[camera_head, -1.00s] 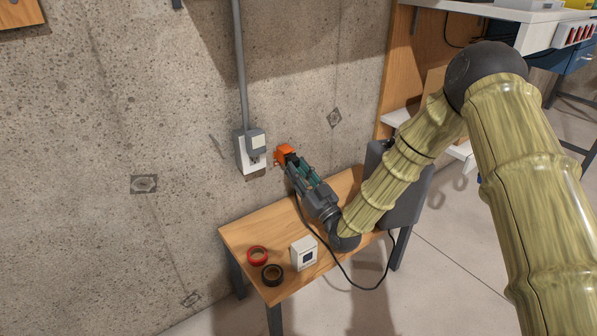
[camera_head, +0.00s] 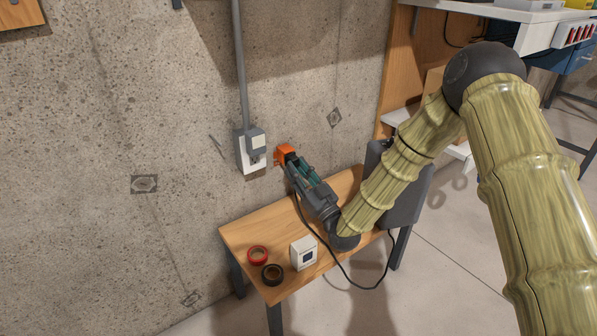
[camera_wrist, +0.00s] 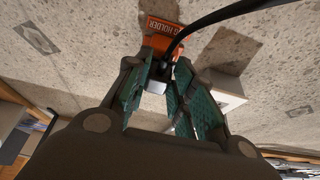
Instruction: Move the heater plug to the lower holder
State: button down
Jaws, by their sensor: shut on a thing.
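The holder also shows in the wrist view (camera_wrist: 160,40), with lettering that ends in "HOLDER". I see only one orange holder, and cannot tell whether the plug touches it. In the head view the plug is hidden by my fingers. The heater seems to be the dark grey panel (camera_head: 412,205) behind my arm.
A wooden bench (camera_head: 245,240) below carries red tape (camera_head: 257,248), black tape (camera_head: 264,278) and a white device (camera_head: 301,257). The cable hangs in a loop over the bench.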

jog(key=shift+w+a, duration=0.25)
jog(key=shift+w, duration=0.1)
jog(key=c, duration=1.1)
grip_release()
jog(key=shift+v, duration=3.75)
jog(key=shift+r, duration=0.15)
